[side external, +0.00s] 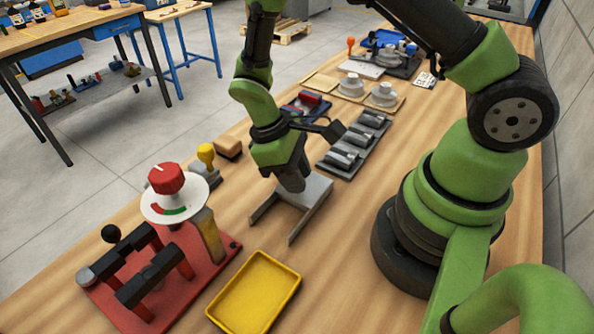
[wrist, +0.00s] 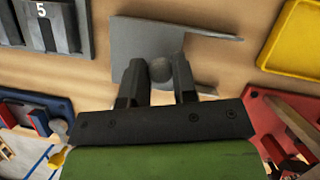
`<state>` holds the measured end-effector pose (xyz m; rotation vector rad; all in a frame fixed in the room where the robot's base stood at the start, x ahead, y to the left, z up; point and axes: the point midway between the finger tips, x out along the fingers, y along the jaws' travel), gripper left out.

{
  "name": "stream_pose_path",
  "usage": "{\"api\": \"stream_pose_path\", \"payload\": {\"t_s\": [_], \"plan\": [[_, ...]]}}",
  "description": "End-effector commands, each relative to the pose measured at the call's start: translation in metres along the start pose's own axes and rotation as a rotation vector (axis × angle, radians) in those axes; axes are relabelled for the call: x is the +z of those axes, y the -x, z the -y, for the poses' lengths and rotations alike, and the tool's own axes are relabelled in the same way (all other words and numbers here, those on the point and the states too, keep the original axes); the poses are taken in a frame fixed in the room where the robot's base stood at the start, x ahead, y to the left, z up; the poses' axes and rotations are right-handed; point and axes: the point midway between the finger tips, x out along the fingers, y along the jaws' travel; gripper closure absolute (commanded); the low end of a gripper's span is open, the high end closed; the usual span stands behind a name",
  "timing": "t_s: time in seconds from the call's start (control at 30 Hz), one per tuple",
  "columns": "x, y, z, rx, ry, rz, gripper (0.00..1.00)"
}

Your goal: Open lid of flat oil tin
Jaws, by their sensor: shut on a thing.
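My gripper (side external: 292,183) points down over a flat grey metal piece (side external: 314,196) with two prongs, on the wooden bench. In the wrist view the fingers (wrist: 158,68) are shut on a small round grey knob (wrist: 161,71) between them. Behind the knob lies the grey plate (wrist: 133,40), its prongs pointing right. I cannot tell whether the knob is joined to the plate. No flat oil tin or lid can be clearly made out; the gripper hides part of the grey piece.
A yellow tray (side external: 254,293) lies at the front. A red-based fixture with a red-knobbed dial (side external: 166,179) stands left. A grey rack with dark cylinders (side external: 356,143) lies behind, right of my gripper. Bare wood (side external: 345,265) shows right of the yellow tray.

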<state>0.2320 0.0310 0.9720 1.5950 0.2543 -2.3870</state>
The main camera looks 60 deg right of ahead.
Motion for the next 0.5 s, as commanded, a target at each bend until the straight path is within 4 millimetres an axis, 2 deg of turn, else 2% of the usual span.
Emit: {"api": "stream_pose_path", "payload": {"t_s": [0.3, 0.5], "plan": [[-0.018, 0.007, 0.057, 0.004, 0.004, -0.002, 1.00], [-0.020, 0.008, 0.066, 0.002, 0.001, -0.002, 1.00]]}}
